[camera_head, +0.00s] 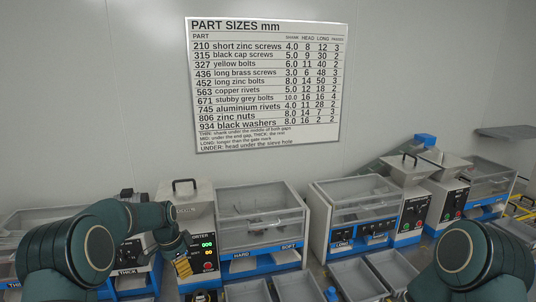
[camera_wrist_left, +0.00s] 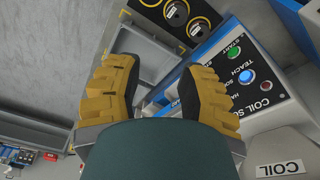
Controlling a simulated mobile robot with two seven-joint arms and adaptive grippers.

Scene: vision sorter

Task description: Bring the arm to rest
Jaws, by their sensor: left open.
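My left arm (camera_head: 110,228) comes in from the left and bends down in front of the coil sorter. My left gripper (camera_head: 183,266) hangs beside that machine's front panel. In the left wrist view its two yellow ridged fingers (camera_wrist_left: 155,95) stand apart with nothing between them, so it is open and empty. Below and beyond the fingers are a grey tray (camera_wrist_left: 146,47) and the coil sorter's panel (camera_wrist_left: 252,82) with a green and a blue button. My right arm (camera_head: 468,255) shows at the lower right; its gripper is out of view.
Sorting machines with clear-lidded boxes (camera_head: 262,212) stand along the wall. Grey output bins (camera_head: 357,278) sit in front of them. A part sizes sign (camera_head: 264,85) hangs on the wall. The coil sorter (camera_head: 186,199) is close beside my left gripper.

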